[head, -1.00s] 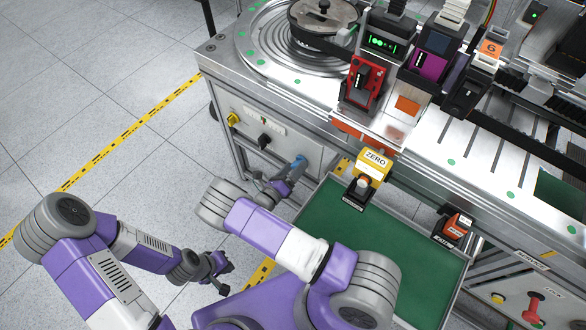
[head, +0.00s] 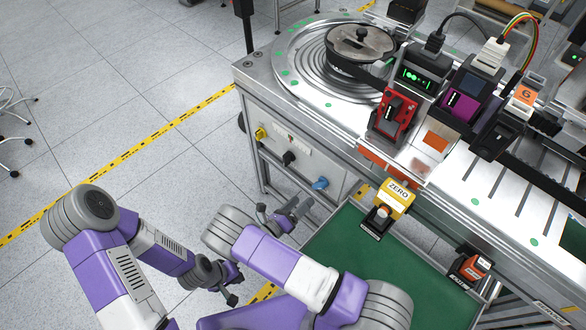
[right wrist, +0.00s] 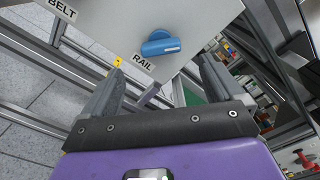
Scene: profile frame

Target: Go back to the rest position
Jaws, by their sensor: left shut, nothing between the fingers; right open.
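My right gripper (head: 283,208) is open and empty in front of the workbench's control panel (head: 300,165). It is apart from the blue knob (head: 320,183). In the right wrist view, the blue knob (right wrist: 160,46), beside the label RAIL, lies beyond and between the spread fingers of the right gripper (right wrist: 158,85). My left gripper (head: 234,286) is shut and empty, low at the left, over the floor and away from the bench.
A black knob (head: 288,158) and a yellow knob (head: 260,133) sit on the same panel. A green tray (head: 345,245) lies below the bench edge, close to my right arm. A yellow ZERO button box (head: 397,196) juts out from the bench. Free floor (head: 150,90) lies left.

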